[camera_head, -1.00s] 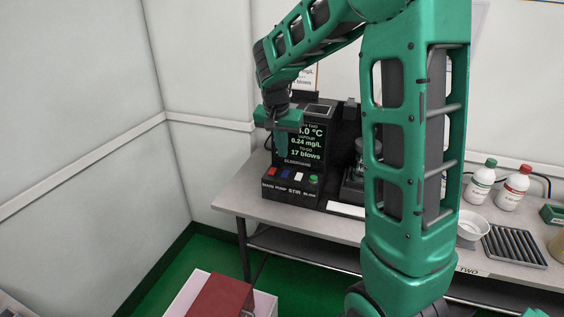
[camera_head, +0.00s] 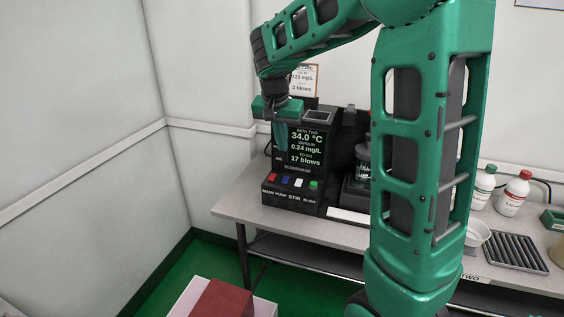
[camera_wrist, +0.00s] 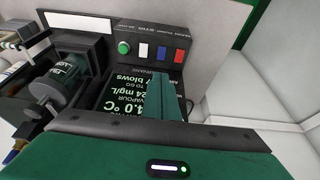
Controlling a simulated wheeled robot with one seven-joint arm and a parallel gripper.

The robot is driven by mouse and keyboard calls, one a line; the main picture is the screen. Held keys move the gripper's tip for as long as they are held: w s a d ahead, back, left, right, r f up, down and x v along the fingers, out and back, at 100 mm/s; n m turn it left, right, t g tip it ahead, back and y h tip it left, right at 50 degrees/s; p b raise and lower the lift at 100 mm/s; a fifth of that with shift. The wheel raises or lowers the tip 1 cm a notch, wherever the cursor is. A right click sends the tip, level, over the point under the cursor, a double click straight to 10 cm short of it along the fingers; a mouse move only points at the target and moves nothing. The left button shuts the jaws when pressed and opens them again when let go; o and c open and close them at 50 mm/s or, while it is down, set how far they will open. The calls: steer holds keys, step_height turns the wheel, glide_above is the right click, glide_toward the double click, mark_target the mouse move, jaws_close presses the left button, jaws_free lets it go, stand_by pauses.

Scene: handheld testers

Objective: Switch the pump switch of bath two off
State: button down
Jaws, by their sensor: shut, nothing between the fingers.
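The black bath two unit (camera_head: 291,193) stands on the left end of the bench. Its front row has a red main switch (camera_head: 273,177), a blue pump switch (camera_head: 286,180), a white stir switch (camera_head: 299,183) and a green blow button (camera_head: 314,184). The wrist view shows this row inverted, with the blue pump switch (camera_wrist: 161,53) between white and red. I cannot tell which way its rocker is tipped. My gripper (camera_head: 281,147) is shut and empty, above and behind the row, before the screen's left edge. Its fingers (camera_wrist: 160,82) cover part of the screen in the wrist view.
The screen (camera_head: 306,146) reads bath two, 34.0 °C, 17 blows. A dark apparatus (camera_head: 360,185) stands right of the unit. Bottles (camera_head: 514,193), a white bowl (camera_head: 477,233) and a ribbed tray (camera_head: 516,252) are farther right. A red-topped box (camera_head: 222,300) is on the floor.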

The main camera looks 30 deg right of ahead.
steer(key=shift+w+d+r, duration=0.1)
steer(key=shift+w+d, duration=0.05)
steer(key=shift+d, duration=0.05)
glide_toward(287, 178)
steer(key=x, duration=0.5)
steer(key=shift+w+d, duration=0.15)
steer(key=shift+d, duration=0.05)
steer(key=shift+f, duration=0.65)
steer(key=shift+w+d+f, duration=0.1)
steer(key=shift+d, duration=0.05)
